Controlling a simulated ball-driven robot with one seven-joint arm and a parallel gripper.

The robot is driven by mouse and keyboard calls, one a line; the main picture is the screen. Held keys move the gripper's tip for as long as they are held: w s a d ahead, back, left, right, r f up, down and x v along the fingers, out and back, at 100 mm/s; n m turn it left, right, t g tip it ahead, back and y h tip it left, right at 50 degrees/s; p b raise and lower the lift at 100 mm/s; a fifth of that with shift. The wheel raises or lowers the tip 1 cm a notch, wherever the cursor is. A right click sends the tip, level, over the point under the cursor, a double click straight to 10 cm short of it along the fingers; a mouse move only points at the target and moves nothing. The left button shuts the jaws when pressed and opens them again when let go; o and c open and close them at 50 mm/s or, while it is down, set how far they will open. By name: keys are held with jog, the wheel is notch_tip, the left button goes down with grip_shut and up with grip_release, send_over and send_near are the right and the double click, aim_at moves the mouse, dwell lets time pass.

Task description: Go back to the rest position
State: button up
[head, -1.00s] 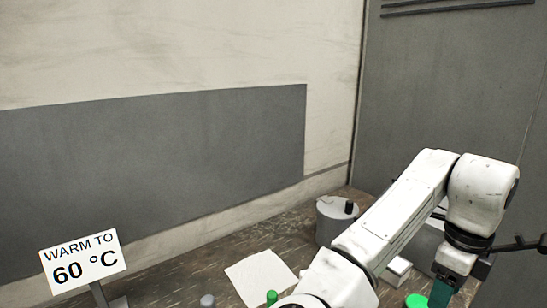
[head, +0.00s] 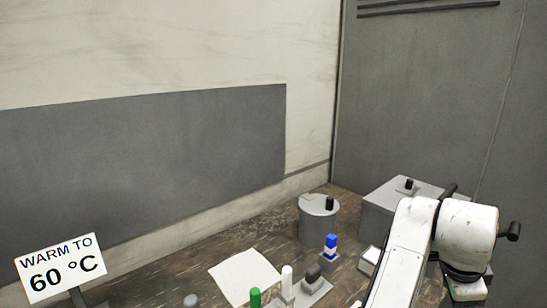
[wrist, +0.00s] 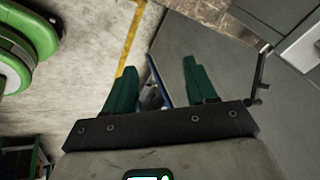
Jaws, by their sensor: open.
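My gripper (wrist: 158,88) shows in the wrist view with its two green fingers spread apart. Nothing is between the fingers. Floor, a yellow line and a grey panel lie beneath it. In the head view my white arm reaches up at the lower right, and its end bends down at the right edge. The fingers are out of that picture.
The bench holds a white sheet (head: 247,275), a grey cylinder (head: 318,222), a grey box (head: 378,212), a blue-capped item (head: 330,246), a white item (head: 287,281) and a green item (head: 255,298). A sign (head: 60,268) reads "WARM TO 60 °C".

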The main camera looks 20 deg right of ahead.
jog(key=s+a+f+n+y, duration=0.2)
jog(key=s+a+f+n, duration=0.6)
jog(key=f+n, duration=0.4)
jog(key=s+a+f+n+y, duration=0.2)
jog(key=s+a+f+n, duration=0.7)
jog(key=a+f+n, duration=0.2)
jog(key=shift+a+f+n, duration=0.2)
jog(key=shift+f+n, duration=0.2)
jog(key=shift+f, duration=0.25)
